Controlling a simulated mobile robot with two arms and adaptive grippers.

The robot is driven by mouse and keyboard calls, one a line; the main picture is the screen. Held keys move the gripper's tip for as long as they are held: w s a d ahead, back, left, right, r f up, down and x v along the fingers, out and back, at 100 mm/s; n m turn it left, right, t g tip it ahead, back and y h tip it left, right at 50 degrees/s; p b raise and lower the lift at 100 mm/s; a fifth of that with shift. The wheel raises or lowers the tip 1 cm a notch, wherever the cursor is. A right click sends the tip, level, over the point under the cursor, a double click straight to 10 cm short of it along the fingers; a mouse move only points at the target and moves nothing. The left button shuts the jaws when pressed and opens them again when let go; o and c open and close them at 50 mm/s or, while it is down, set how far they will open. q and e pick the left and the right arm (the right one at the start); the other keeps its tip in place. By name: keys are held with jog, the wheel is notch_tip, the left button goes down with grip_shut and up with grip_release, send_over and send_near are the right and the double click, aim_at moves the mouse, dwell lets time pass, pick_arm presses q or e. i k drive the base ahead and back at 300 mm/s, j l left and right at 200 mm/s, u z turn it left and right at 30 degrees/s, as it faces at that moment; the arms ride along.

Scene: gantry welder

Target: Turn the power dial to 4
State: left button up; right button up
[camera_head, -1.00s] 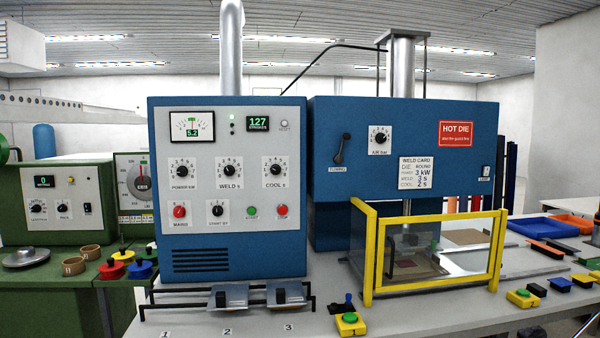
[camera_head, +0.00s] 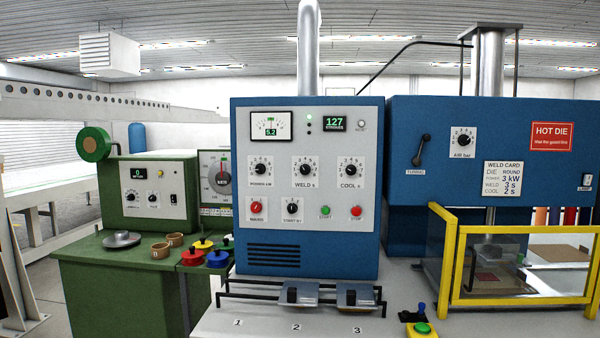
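The power dial (camera_head: 261,169) is a black knob on a white scale plate labelled POWER kW. It sits at the left of the middle row on the grey front panel (camera_head: 345,135) of the blue welder cabinet. Its pointer setting is too small to read surely. The weld dial (camera_head: 305,170) and cool dial (camera_head: 349,169) are to its right. A weld card (camera_head: 502,178) on the blue press housing reads die round, power 3 kW, weld 3 s, cool 2 s. Neither of my grippers shows in this view.
A yellow-framed clear guard (camera_head: 447,260) stands at the right on the grey bench. Two metal slides (camera_head: 357,298) and black rails lie before the cabinet. A green machine (camera_head: 125,265) stands at the left. A green-buttoned yellow box (camera_head: 421,329) sits at the front.

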aim_at(260, 168)
jog(key=i+l, duration=0.15)
jog(key=i, duration=0.25)
jog(key=i+l, duration=0.2)
jog(key=i, duration=0.25)
